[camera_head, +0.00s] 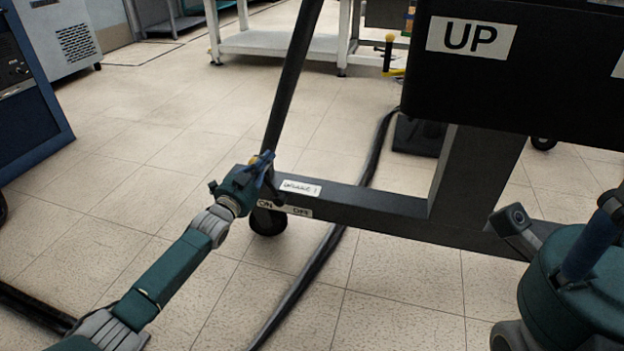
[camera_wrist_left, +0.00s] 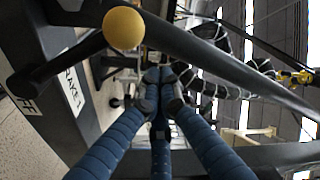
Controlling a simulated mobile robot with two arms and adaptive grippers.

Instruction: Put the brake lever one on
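Brake lever one shows in the left wrist view as a dark rod (camera_wrist_left: 62,62) with a yellow ball knob (camera_wrist_left: 124,28). In the head view its yellow knob (camera_head: 253,160) is small and partly hidden by my left gripper (camera_head: 265,165). My left gripper's blue fingers (camera_wrist_left: 162,78) come together at their tips with nothing visible between them. The knob is beside them and appears apart. A brake label (camera_head: 300,188) and ON and OFF labels (camera_head: 283,208) are on the dark beam. The lever's setting is unclear. My right gripper (camera_head: 592,240) is only partly visible at the right edge.
A dark frame's beam (camera_head: 370,203) and slanted post (camera_head: 294,75) are close to my left gripper. A black panel marked UP (camera_head: 470,75) hangs at upper right. A dark cable (camera_head: 325,255) crosses the floor. Tiled floor (camera_head: 110,200) to the left is clear.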

